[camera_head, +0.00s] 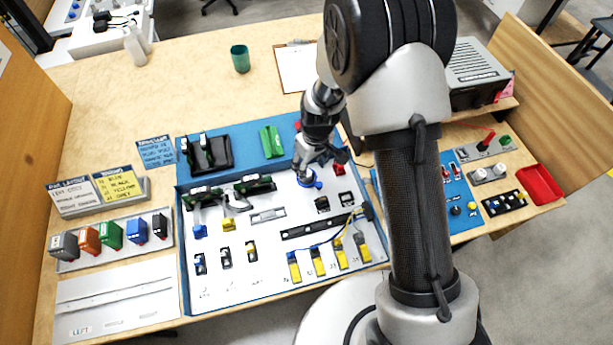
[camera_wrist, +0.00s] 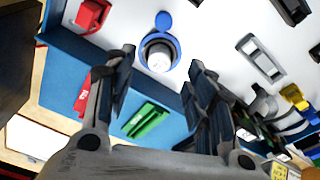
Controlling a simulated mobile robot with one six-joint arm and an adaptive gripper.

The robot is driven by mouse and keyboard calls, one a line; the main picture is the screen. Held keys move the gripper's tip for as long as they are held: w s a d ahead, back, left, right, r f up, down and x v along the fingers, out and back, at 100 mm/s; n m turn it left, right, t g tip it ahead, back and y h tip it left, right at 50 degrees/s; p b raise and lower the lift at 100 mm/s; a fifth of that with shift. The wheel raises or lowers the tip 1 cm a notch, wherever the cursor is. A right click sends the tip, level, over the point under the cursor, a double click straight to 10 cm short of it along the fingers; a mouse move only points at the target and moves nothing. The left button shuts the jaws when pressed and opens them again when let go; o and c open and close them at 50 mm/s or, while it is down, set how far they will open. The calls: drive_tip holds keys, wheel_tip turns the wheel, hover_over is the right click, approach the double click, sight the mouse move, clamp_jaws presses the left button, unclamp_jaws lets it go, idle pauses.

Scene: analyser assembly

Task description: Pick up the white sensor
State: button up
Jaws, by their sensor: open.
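A small white round piece (camera_wrist: 159,60), which looks like the white sensor, sits inside a blue ring holder (camera_wrist: 146,43) on the white panel. A blue flap (camera_wrist: 164,21) stands out from the ring. In the wrist view my gripper (camera_wrist: 161,68) is open, with one finger on each side of the white piece's line. The fingers appear apart from it, and nothing is between them. In the head view my gripper (camera_head: 318,160) is just above the blue ring (camera_head: 307,182); the white piece is mostly hidden there.
A red block (camera_wrist: 91,15) and a green block (camera_wrist: 148,120) lie near the ring. Black-and-green modules (camera_head: 254,184) stand left of my gripper on the panel. Yellow connectors (camera_head: 318,262) with cables are in front.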

drive_tip(key=f, duration=0.1)
drive_tip(key=f+b, duration=0.1)
drive_tip(key=f, duration=0.1)
drive_tip(key=w+f+b, duration=0.1)
drive_tip(key=f, duration=0.1)
drive_tip(key=shift+a+f, duration=0.15)
drive_tip(key=shift+a, duration=0.25)
drive_tip(key=shift+c, duration=0.6)
drive_tip(key=c, duration=0.9)
drive_tip(key=shift+o, duration=0.2)
drive_tip(key=shift+r, duration=0.2)
wheel_tip(320, 180, up, 20)
drive_tip(key=p, duration=0.5)
drive_tip(key=shift+p, duration=0.3)
drive_tip(key=shift+f, duration=0.1)
